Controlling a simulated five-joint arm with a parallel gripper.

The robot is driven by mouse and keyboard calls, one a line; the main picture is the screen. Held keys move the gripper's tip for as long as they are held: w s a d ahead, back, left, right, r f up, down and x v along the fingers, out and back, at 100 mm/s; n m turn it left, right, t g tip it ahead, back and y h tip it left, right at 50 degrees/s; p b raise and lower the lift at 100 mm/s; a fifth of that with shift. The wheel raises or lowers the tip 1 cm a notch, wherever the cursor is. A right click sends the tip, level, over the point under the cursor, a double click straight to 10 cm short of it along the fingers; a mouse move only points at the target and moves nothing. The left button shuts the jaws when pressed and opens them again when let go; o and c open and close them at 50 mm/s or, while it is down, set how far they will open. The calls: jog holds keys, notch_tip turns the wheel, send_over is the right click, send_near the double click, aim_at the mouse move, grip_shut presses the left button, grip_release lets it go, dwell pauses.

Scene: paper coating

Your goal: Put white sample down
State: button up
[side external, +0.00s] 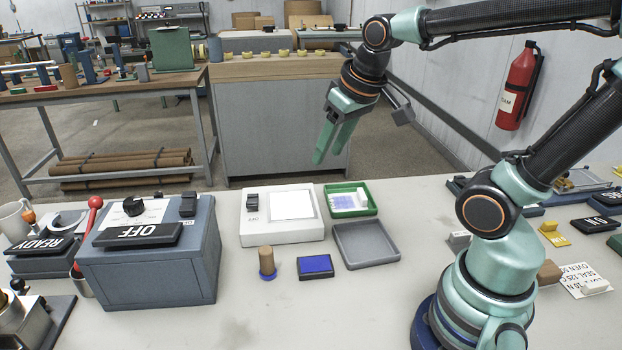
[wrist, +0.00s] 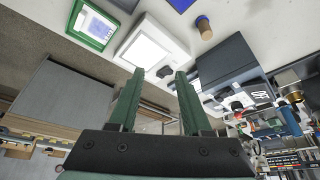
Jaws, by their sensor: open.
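My gripper (side external: 329,158) is open and empty, fingers pointing down, in the air above and behind the white device. Its two green fingers stand apart in the wrist view (wrist: 160,72), with nothing between them. A white square sheet (side external: 292,205) lies on top of the white device (side external: 283,235); it also shows in the wrist view (wrist: 146,51). I cannot tell whether this square is the sample or part of the device. A green tray (side external: 352,213) holds a white piece (side external: 343,202) with a blue-purple patch beside it; the tray also shows in the wrist view (wrist: 80,36).
An empty grey tray (side external: 366,258) stands in front of the green tray. A blue ink pad (side external: 316,267) and a wooden-handled stamp (side external: 266,262) stand in front of the white device. A blue-grey box (side external: 150,265) marked OFF is at left. The front middle table is clear.

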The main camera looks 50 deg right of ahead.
jog(key=shift+n+t, duration=0.5)
jog(key=shift+n, duration=0.3)
jog(key=s+a, duration=0.2)
jog(key=a, duration=0.1)
jog(key=shift+s+a, duration=0.15)
jog(key=shift+a, duration=0.05)
